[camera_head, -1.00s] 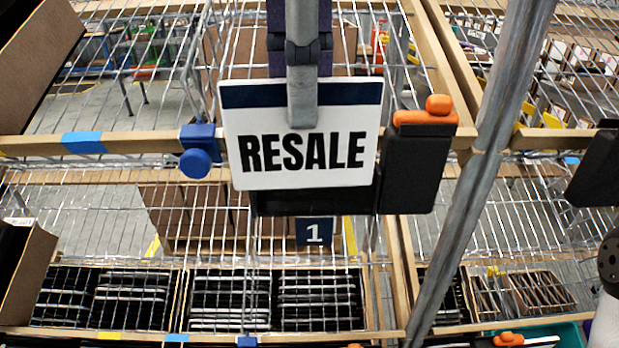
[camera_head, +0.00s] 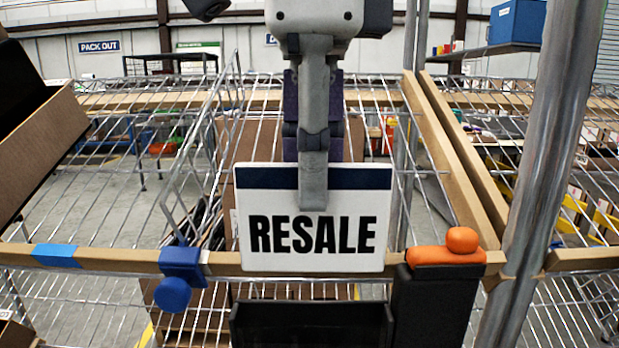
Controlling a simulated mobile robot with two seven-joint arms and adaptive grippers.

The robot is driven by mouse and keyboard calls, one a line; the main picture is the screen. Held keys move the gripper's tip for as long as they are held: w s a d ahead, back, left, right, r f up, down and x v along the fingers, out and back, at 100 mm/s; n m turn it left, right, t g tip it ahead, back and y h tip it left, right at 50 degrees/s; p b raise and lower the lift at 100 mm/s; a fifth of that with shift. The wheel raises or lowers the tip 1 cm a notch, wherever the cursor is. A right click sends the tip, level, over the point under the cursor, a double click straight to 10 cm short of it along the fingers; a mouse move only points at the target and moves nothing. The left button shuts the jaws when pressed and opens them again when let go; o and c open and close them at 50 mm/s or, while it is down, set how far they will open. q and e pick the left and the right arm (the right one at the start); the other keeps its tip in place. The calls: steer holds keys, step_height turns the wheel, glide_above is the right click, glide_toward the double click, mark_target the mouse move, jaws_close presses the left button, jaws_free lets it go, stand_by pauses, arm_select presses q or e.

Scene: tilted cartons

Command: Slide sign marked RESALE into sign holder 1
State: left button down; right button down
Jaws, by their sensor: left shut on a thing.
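The white sign marked RESALE (camera_head: 313,240), with a dark blue band along its top, is upright and faces me. My left gripper (camera_head: 313,200) comes down from above and is shut on the middle of its top edge. A dark tray-like sign holder (camera_head: 310,325) shows below the sign at the bottom edge of the view. A gap shows between the sign's lower edge and the holder's top. The holder's lower part is cut off and no number on it shows now. My right gripper is out of view.
A wooden rail (camera_head: 110,258) runs behind the sign, with a blue clamp knob (camera_head: 174,293) at left. A black block with an orange top (camera_head: 445,250) stands close right of the holder. A grey metal post (camera_head: 545,160) rises at right. A tilted carton (camera_head: 45,150) is at left.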

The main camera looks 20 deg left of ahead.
mark_target(311, 272)
arm_select(q)
steer(key=shift+s+r, duration=0.2)
steer(key=shift+r, duration=0.4)
steer(key=shift+w+f, duration=0.1)
steer(key=shift+f, duration=4.55)
steer(key=shift+f, duration=0.4)
steer(key=c, duration=1.7)
jaws_free()
steer(key=shift+o, duration=0.2)
